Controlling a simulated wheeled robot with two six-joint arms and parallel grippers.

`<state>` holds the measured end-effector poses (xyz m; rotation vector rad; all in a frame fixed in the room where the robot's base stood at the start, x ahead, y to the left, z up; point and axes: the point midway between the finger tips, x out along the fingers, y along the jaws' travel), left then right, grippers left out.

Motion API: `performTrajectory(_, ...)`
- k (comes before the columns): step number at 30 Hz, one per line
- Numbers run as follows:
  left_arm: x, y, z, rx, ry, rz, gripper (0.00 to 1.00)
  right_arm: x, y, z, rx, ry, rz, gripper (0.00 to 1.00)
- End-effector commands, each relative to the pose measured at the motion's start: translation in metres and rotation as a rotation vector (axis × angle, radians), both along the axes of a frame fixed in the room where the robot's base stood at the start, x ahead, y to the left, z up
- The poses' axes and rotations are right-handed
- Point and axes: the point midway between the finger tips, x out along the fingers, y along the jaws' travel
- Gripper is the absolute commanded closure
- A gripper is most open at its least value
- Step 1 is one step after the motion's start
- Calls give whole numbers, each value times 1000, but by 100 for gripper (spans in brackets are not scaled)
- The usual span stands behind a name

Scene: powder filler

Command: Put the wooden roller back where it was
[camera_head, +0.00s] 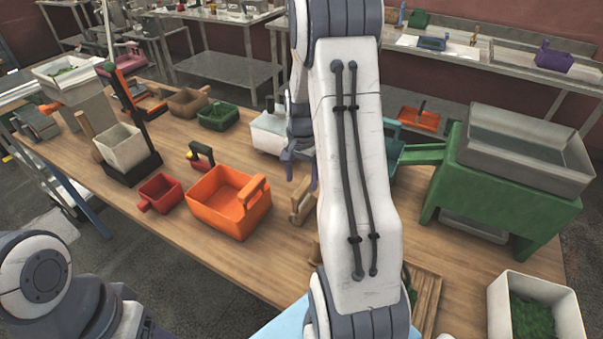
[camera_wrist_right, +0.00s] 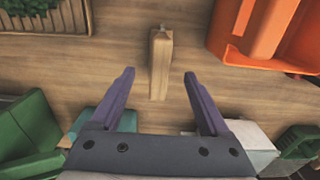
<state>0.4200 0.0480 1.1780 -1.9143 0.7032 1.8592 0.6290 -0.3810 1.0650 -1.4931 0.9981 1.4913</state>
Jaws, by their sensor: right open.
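A pale wooden piece (camera_head: 303,200), which seems to be the wooden roller, rests on the wooden table (camera_head: 270,270) just right of the orange bin. In the right wrist view this wooden piece (camera_wrist_right: 160,62) stands out as a narrow block ahead of the fingers. My right gripper (camera_head: 301,172) is open, with purple fingers, just behind the piece in the head view. In the wrist view the open fingers (camera_wrist_right: 159,78) point toward it, one to each side, with nothing held. My right arm hides part of the table. Only part of my left arm shows.
An orange bin (camera_head: 228,205) with a handle stands close left of the wooden piece. A small red scoop (camera_head: 160,192) lies further left. A green stand (camera_head: 500,195) with a grey tray is at the right. A wooden tray (camera_head: 431,290) sits near the front.

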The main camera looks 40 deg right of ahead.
Motion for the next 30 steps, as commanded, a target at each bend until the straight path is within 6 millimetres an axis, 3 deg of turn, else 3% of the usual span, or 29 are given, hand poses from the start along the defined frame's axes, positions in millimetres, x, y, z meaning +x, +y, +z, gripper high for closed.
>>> performTrajectory(6, 0, 0, -8, 0, 0, -1, 36, 1, 0, 28, -1, -3, 0, 21)
performTrajectory(13, 0, 0, -8, 0, 0, -1, 36, 0, 1, 35, 0, 0, 3, 21)
performTrajectory(16, 0, 0, -8, 0, 0, -1, 36, 3, 17, 40, 1, -4, 58, 21)
performTrajectory(17, 0, 0, -8, 0, 0, -1, 36, 4, 28, 43, 0, -6, 94, 21)
performTrajectory(20, 0, 0, -8, 0, 0, -1, 36, 5, 84, 59, 4, -17, 286, 21)
performTrajectory(23, 0, 0, -8, 0, 0, -1, 36, -10, 158, 77, 10, -29, 564, 21)
performTrajectory(24, 0, 0, -8, 0, 0, -1, 36, -22, 186, 83, 13, -34, 683, 21)
performTrajectory(27, 0, 0, -8, 0, 0, -1, 36, -61, 248, 96, 24, -46, 979, 21)
performTrajectory(30, 0, 0, -8, 0, 0, -1, 36, -108, 292, 103, 34, -58, 1261, 21)
